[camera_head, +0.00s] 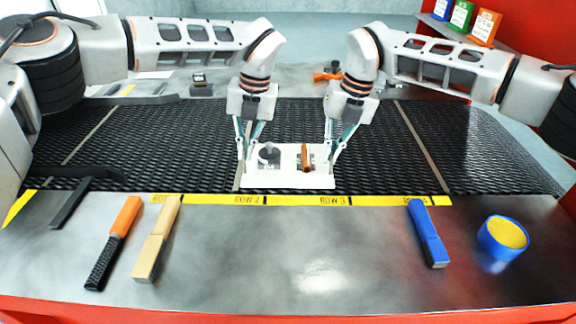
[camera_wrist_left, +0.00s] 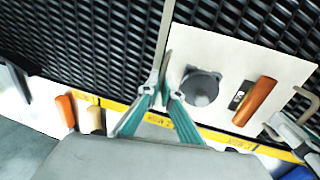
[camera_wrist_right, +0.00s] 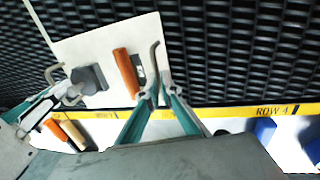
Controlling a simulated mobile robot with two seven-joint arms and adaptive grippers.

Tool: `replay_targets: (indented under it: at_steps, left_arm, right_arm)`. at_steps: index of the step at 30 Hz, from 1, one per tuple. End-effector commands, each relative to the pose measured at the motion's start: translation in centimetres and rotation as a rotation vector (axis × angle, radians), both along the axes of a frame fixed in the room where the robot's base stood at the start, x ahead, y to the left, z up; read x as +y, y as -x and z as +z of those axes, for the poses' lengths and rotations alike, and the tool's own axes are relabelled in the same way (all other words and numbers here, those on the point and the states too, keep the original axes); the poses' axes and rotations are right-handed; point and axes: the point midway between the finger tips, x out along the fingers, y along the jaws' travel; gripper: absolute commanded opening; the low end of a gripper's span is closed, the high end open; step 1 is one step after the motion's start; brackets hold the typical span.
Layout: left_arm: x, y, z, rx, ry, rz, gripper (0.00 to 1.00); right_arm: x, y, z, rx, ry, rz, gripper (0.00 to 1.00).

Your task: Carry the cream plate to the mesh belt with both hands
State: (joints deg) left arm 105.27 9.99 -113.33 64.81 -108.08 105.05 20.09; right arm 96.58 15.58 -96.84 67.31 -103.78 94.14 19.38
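The cream plate (camera_head: 288,180) is over the black mesh belt (camera_head: 370,150), near its front edge. It looks level; I cannot tell whether it rests on the belt or hangs just above it. A grey round-based piece (camera_wrist_left: 200,88) and an orange-brown bar (camera_wrist_left: 256,100) are on it. A bent handle (camera_wrist_right: 153,55) shows at its right end. My left gripper (camera_head: 247,150) is closed around the plate's left end, where its fingers hide the handle in the left wrist view. My right gripper (camera_wrist_right: 158,88) is closed around the right handle.
Yellow row labels (camera_head: 308,200) run along the belt's front. On the grey front ledge lie an orange-black tool (camera_head: 115,240), a tan block (camera_head: 157,237), a blue block (camera_head: 428,233) and a blue-yellow round container (camera_head: 503,238). The ledge's middle is clear. Coloured boxes (camera_head: 461,15) stand at the back right.

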Motion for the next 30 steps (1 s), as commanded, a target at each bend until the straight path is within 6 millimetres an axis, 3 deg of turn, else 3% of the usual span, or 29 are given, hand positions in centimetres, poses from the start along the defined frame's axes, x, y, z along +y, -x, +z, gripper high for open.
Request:
replay_targets:
  at_steps: [1,3,20,23,30]
  left_arm:
    - [0.1,0.0,-0.1,-0.001,-0.001,0.002,0.07]
    - [0.1,-0.1,0.0,-0.001,0.0,0.002,0.21]
    - [0.0,0.0,0.1,-0.001,0.0,0.0,0.21]
    - [-0.2,-0.1,0.9,-0.002,0.0,0.0,0.21]
    - [-1.1,-0.2,5.2,-0.005,-0.001,0.0,0.21]
  right_arm:
    - [-0.1,0.0,-0.2,0.0,0.001,-0.001,0.07]
    - [-0.1,0.0,-0.1,-0.001,0.001,-0.001,0.21]
    - [0.0,0.0,-0.1,-0.001,0.0,0.0,0.21]
    - [0.0,0.0,-0.1,-0.001,0.0,0.0,0.21]
    - [0.0,0.0,-0.1,-0.001,0.0,0.0,0.21]
